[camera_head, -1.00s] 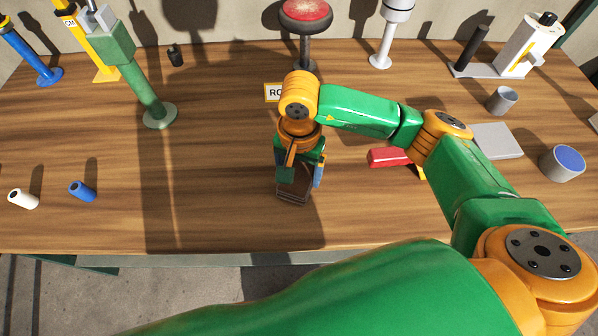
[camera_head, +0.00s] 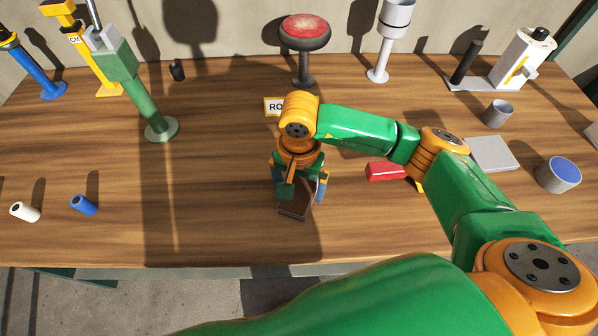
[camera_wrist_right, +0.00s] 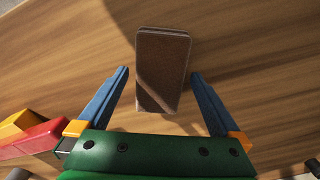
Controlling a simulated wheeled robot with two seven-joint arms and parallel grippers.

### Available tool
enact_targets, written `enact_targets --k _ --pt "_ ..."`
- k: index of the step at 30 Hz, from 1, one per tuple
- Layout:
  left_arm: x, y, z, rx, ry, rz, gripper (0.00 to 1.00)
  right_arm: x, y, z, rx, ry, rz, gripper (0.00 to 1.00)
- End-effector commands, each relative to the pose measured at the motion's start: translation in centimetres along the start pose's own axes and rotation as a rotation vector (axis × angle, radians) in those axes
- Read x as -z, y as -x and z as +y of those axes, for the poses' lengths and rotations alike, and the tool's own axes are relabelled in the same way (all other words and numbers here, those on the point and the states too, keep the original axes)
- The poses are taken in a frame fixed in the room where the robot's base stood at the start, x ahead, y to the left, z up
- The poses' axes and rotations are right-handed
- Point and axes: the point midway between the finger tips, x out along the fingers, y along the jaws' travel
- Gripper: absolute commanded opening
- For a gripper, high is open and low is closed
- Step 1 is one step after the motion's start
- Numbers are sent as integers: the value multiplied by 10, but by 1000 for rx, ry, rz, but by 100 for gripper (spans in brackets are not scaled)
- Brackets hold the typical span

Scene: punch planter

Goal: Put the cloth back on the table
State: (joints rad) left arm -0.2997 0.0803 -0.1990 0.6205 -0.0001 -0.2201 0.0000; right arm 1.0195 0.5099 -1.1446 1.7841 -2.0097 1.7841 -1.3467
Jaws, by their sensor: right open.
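A brown rectangular item, apparently the folded cloth (camera_head: 296,210), lies on the wooden table (camera_head: 215,215) near its front edge. My right gripper (camera_head: 300,192) is over it, pointing down, partly hiding it in the head view. In the right wrist view the cloth (camera_wrist_right: 163,65) lies between and beyond the two blue fingers of the open right gripper (camera_wrist_right: 160,76). A gap shows on each side, so the fingers are not closed on it. My left gripper is not in view.
A red object (camera_head: 385,171) lies right of the gripper. A grey plate (camera_head: 491,154) and a blue-topped cup (camera_head: 559,174) are farther right. White (camera_head: 25,212) and blue (camera_head: 84,205) cylinders lie left. A red-topped stand (camera_head: 304,45) is behind.

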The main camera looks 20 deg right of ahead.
Motion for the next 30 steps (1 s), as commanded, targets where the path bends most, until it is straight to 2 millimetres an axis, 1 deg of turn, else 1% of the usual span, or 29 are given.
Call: enact_targets --k 1,6,9,12,16,27,29,30 --pt "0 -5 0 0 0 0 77 1 8 -1 5 2 6 100" --pt "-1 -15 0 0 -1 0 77 1 52 -1 6 1 6 100" --pt "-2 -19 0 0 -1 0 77 1 76 -1 5 1 6 100" --pt "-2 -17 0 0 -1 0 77 1 95 0 3 1 5 100" --pt "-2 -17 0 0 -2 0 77 0 103 0 0 0 1 100" --pt "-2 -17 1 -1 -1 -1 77 0 104 0 0 0 1 100" --pt "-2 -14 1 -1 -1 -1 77 0 107 0 0 0 1 100" --pt "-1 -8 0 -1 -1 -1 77 0 113 0 0 0 1 100"
